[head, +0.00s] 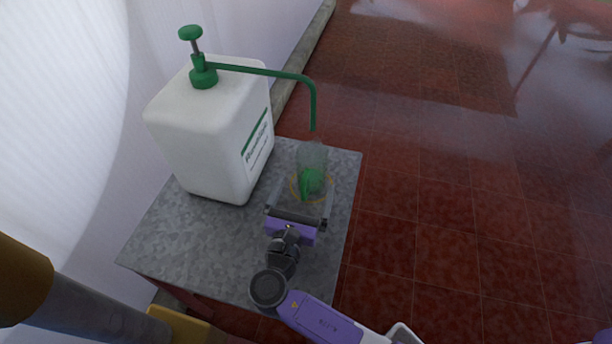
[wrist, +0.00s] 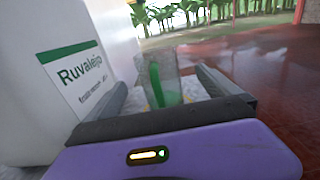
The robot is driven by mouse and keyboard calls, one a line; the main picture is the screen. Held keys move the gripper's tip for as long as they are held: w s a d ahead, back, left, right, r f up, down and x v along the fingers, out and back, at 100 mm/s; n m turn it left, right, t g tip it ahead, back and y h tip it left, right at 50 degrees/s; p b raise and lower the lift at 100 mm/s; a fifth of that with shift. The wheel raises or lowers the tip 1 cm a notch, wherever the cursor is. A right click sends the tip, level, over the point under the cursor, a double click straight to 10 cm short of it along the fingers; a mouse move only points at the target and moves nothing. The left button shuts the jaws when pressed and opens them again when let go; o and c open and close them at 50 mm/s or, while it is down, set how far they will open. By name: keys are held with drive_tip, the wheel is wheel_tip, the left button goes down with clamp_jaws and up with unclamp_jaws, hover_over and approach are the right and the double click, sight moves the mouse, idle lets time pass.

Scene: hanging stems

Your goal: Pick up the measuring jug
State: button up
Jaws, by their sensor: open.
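The measuring jug (head: 312,156) is a clear, see-through vessel with a green handle. It stands upright on the grey stone-topped table, below the green spout. In the wrist view the jug (wrist: 168,70) shows straight ahead, between the two fingers, with its green handle facing me. My gripper (head: 302,194) is open and points at the jug from the near side. In the wrist view my gripper (wrist: 175,88) has one finger to each side of the jug's line. I cannot tell whether the jug's near part is between the fingertips.
A large white pump bottle (head: 213,135) with a green pump and long green spout stands left of the jug; it looms at the left in the wrist view (wrist: 60,70). The table (head: 165,235) ends at the right above red floor tiles (head: 440,180). A white wall rises at left.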

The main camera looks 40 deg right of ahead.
sight(303, 200)
drive_tip(key=f+b, duration=0.4)
drive_tip(key=f, duration=0.1)
drive_tip(key=shift+w+f+b, duration=0.15)
drive_tip(key=shift+w+b, duration=0.1)
drive_tip(key=shift+b, duration=0.05)
drive_tip(key=shift+x, duration=3.9)
drive_tip(key=c, duration=1.7)
